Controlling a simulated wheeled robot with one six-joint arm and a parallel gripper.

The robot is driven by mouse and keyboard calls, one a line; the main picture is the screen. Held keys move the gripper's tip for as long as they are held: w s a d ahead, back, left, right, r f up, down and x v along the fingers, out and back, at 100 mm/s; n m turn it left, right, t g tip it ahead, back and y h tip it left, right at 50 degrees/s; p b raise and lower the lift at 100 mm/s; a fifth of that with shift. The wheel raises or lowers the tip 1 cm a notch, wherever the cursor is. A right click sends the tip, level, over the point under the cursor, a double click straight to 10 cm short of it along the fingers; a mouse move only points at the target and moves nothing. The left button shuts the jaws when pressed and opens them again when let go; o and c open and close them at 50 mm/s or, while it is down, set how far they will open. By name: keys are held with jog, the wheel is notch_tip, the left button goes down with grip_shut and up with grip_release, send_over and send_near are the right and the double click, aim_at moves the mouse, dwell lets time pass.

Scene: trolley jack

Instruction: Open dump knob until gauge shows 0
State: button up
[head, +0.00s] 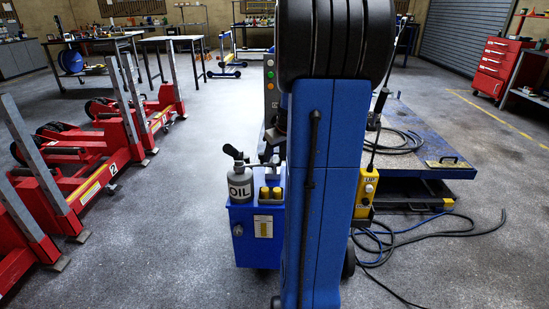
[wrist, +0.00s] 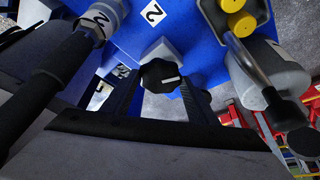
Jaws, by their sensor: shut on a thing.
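The black dump knob (wrist: 158,74) sits on a pale block on the blue machine (wrist: 204,57) in the wrist view. A short white line on it points to the right. My gripper (wrist: 160,84) is shut on the knob, with one dark finger on each side. In the head view my own blue arm hides the gripper and the knob. The blue machine (head: 244,252) shows there left of my arm. A small round face, possibly the gauge (head: 238,230), is on its front. It is too small to read.
A grey oil can (head: 240,184) and yellow-capped items (head: 271,193) stand on the blue machine. Red jacks (head: 88,170) line the left. A blue platform (head: 445,160) and loose hoses (head: 385,245) lie right. Black hose (wrist: 55,80) passes beside my gripper.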

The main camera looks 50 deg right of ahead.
jog(key=o, duration=1.1)
jog(key=shift+r, duration=0.1)
jog(key=v, duration=1.7)
jog(key=shift+s, duration=0.1)
